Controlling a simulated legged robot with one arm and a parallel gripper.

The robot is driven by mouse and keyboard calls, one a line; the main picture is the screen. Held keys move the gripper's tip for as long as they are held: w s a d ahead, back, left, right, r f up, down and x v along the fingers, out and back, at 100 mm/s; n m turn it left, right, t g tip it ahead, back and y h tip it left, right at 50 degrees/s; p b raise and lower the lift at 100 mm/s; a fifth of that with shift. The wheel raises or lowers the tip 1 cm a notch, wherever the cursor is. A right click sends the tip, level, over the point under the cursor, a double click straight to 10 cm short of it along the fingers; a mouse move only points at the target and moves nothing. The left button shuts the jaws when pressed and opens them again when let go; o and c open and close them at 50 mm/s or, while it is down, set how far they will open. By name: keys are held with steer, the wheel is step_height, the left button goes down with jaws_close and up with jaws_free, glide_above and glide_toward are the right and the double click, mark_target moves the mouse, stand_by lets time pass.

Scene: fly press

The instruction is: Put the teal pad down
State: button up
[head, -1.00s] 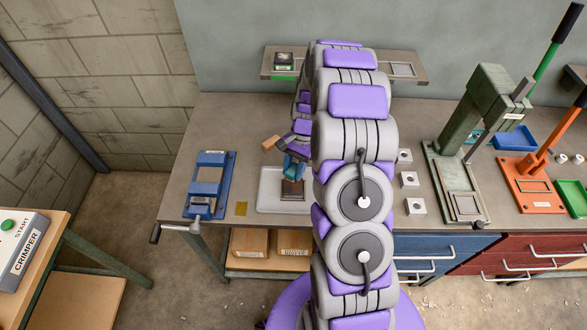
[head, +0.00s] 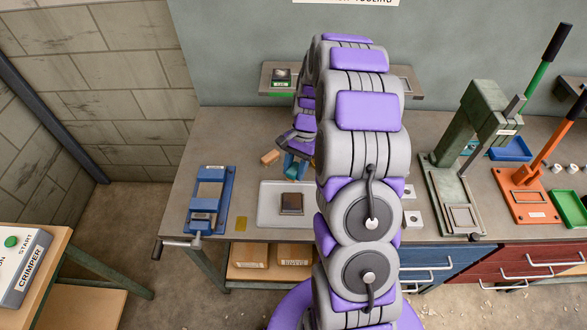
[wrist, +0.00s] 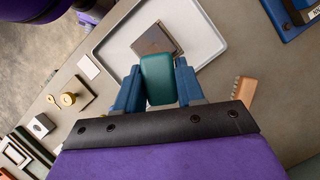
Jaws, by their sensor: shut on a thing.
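My gripper (wrist: 158,88) is shut on the teal pad (wrist: 158,78), which sits between its two blue fingers in the wrist view. In the head view my gripper (head: 296,166) is above the bench, behind a dark square block with a brownish top (head: 292,203). That block lies in a pale shallow tray (head: 268,216). In the wrist view the block (wrist: 150,42) is just beyond the pad's end, and the tray (wrist: 105,45) surrounds it. My arm hides the tray's right side in the head view. The height of the pad is hard to tell.
A small wooden brush-like piece (head: 270,157) lies behind the tray. White blocks (head: 412,219) are right of my arm, then a green press (head: 455,170) and an orange press (head: 527,190).

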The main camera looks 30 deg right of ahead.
steer(key=shift+d, duration=0.15)
steer(key=shift+a, duration=0.25)
steer(key=shift+w+a+n, duration=0.15)
steer(key=shift+w+n, duration=0.1)
steer(key=shift+n, duration=0.05)
steer(key=w+a+r+n+g+h+b, duration=0.1)
steer(key=w+a+n+h+b, duration=0.1)
steer(key=a+n, duration=0.3)
steer(key=w+a+n+g+h+b, duration=0.1)
steer(key=w+a+n+h+b, duration=0.1)
steer(key=w+a+n, duration=0.2)
steer(key=a+n, duration=0.2)
steer(key=a, duration=0.2)
steer(key=shift+w+r, duration=0.35)
steer(key=shift+w, duration=0.05)
steer(key=shift+d, duration=0.15)
